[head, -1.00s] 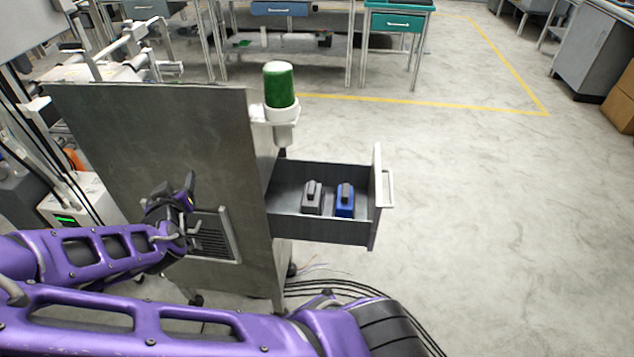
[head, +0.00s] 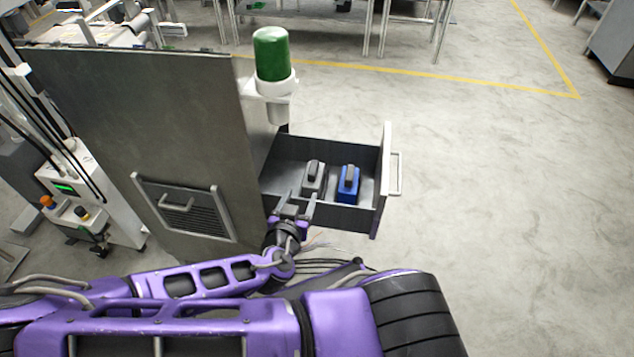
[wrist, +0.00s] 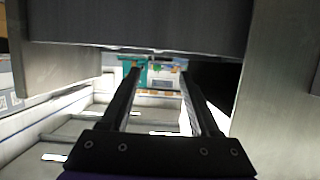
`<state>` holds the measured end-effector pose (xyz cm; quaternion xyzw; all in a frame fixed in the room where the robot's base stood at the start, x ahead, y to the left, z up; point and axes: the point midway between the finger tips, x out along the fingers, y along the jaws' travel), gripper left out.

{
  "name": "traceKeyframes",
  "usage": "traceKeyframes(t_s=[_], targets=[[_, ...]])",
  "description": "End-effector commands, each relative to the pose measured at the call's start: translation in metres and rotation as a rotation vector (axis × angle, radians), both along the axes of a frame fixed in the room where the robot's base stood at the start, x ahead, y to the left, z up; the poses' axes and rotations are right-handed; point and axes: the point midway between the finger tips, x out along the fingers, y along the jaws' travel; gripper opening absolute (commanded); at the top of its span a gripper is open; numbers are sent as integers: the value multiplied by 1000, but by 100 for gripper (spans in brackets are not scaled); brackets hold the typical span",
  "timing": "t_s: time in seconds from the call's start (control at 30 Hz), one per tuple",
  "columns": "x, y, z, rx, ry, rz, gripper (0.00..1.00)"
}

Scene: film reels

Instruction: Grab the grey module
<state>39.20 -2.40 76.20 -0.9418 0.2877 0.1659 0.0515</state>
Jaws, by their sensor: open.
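The grey module (head: 313,180) stands upright in the open drawer (head: 376,222), towards its left part. A dark handle-like piece tops it. My gripper (head: 297,200) is in front of the drawer's near side wall, below and just in front of the grey module in the head view. Its two fingers are spread, with nothing between them. In the wrist view the open fingers (wrist: 160,85) point forward under a dark grey panel. The grey module cannot be made out in the wrist view.
A blue module (head: 348,184) stands right of the grey one in the same drawer. The metal cabinet (head: 140,130) is left of the drawer. A green-topped canister (head: 272,55) sits in a white holder above the drawer's back. Open floor lies to the right.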

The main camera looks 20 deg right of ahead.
Motion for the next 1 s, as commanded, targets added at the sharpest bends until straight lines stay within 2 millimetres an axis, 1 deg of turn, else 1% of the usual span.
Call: traceKeyframes(t_s=[0.03,0.1,0.3,0.4,0.5,0.67,0.83,1.0], targets=[[8,-8,-7,-2,-1,-5,62],[21,-17,-11,-3,-1,-6,62],[55,-38,-25,-3,0,-3,62],[68,-47,-31,-3,1,-1,62],[76,-52,-34,-1,1,-1,62],[83,-58,-36,-3,1,-1,62],[102,-74,-42,-3,1,-1,62],[117,-84,-49,-2,2,1,62]])
